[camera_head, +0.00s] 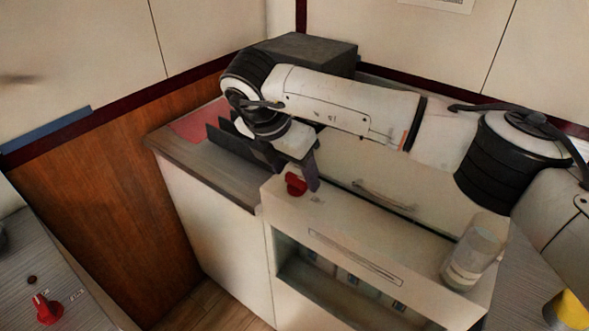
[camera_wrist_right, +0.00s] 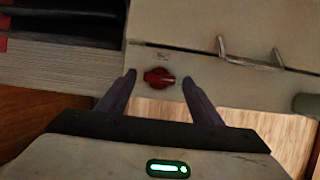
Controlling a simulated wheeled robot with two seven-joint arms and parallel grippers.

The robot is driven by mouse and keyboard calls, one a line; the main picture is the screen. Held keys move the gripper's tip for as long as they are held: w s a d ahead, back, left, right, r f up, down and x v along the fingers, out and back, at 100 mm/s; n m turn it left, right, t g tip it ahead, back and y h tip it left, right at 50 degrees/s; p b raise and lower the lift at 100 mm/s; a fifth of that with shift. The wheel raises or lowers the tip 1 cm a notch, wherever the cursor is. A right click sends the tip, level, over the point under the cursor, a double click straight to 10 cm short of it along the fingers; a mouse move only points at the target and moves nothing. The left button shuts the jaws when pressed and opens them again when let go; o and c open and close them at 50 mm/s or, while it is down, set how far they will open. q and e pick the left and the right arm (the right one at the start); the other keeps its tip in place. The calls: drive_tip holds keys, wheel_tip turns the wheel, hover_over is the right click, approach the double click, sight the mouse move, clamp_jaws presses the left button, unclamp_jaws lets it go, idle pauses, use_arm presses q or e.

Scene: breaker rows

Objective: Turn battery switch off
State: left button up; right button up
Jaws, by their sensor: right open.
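A red rotary switch (camera_head: 295,184) sits on top of the cream cabinet, near its left end. In the right wrist view the red switch (camera_wrist_right: 157,77) shows between the two fingers, its grip lying roughly across the picture. A small label beside it is too small to read. My right gripper (camera_head: 301,174) is open above the switch, one finger on each side; I cannot tell if they touch it. A second red switch (camera_head: 46,309) is on the grey striped counter at the lower left. My left gripper is not in view.
The cream cabinet (camera_head: 258,232) has a metal handle (camera_head: 384,195) and an open front recess. A clear jar (camera_head: 472,258) stands at its right end. A dark box (camera_head: 312,50) and a red mat (camera_head: 198,122) lie behind. A yellow object (camera_head: 568,309) is at the lower right.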

drive_tip(key=shift+w+d+f, duration=0.1)
drive_tip(key=shift+w+f, duration=0.05)
drive_tip(key=shift+f, duration=0.3)
drive_tip(key=shift+c, duration=0.4)
